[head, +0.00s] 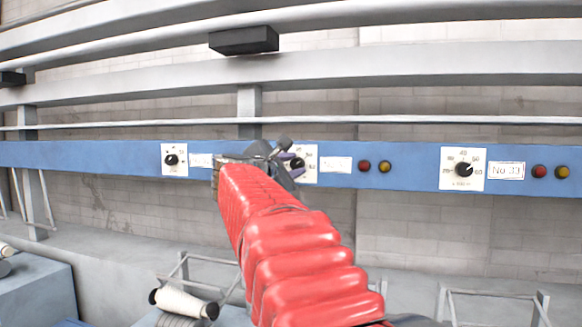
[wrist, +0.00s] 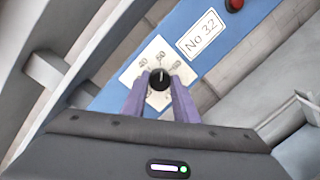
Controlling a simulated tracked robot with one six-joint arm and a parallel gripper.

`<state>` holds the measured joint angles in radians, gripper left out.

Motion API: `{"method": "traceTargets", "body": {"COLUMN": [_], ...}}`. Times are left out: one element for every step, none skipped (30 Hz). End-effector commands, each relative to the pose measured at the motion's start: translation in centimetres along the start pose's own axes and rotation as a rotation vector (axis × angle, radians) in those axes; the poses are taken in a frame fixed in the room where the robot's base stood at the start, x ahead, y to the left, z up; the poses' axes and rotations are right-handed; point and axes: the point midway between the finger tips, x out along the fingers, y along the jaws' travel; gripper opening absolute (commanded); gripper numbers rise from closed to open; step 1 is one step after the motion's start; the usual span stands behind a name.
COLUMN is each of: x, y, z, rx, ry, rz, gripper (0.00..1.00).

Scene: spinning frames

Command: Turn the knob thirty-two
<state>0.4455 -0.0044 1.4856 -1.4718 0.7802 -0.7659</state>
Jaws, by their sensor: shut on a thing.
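The black knob (wrist: 160,79) sits on a white dial plate (wrist: 146,62) beside a label reading "No 32" (wrist: 202,38) in the wrist view. My gripper (wrist: 160,88) has its two purple fingers on either side of the knob, shut on it. The knob's white pointer line points up in the wrist view. In the head view my red-sleeved arm reaches to the blue rail, and my gripper (head: 287,158) covers part of the dial plate (head: 310,165). The knob's grip is partly hidden there.
The blue rail (head: 400,168) carries another knob (head: 463,169) labelled "No 33" at right and one (head: 171,160) at left. Red (head: 364,166) and yellow lamps (head: 384,167) sit between. A white bobbin (head: 183,302) lies below, left of my arm. Grey rails run above.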

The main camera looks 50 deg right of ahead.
Motion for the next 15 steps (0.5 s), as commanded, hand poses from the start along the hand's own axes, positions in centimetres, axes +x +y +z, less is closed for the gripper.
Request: {"method": "traceTargets", "body": {"x": [0.25,0.26,0.27,0.27,0.28,0.28,0.29,0.29,0.30,0.30,0.30,0.30,0.30,0.30,0.30], "y": [-0.34,-0.35,-0.36,-0.36,-0.37,-0.38,-0.39,-0.41,-0.42,-0.43,-0.43,-0.44,-0.45,-0.44,-0.44], "z": [0.13,0.14,0.14,0.14,0.16,0.16,0.16,0.16,0.16,0.18,0.18,0.18,0.20,0.21,0.23], "rx": [0.016,0.030,0.049,0.065,0.083,0.108,0.128,0.150,0.180,0.205,0.229,0.263,0.291,0.317,0.353], "ry": [-0.004,-0.003,-0.001,0.000,0.001,0.002,0.004,0.006,0.008,0.010,0.012,0.015,0.017,0.018,0.021], "rz": [-0.009,-0.011,-0.013,-0.015,-0.017,-0.020,-0.022,-0.025,-0.028,-0.030,-0.033,-0.037,-0.039,-0.042,-0.045], "gripper": [0.04,0.04,0.04,0.04,0.04,0.04,0.04,0.04,0.04,0.04,0.04,0.04,0.04,0.04,0.04]}}
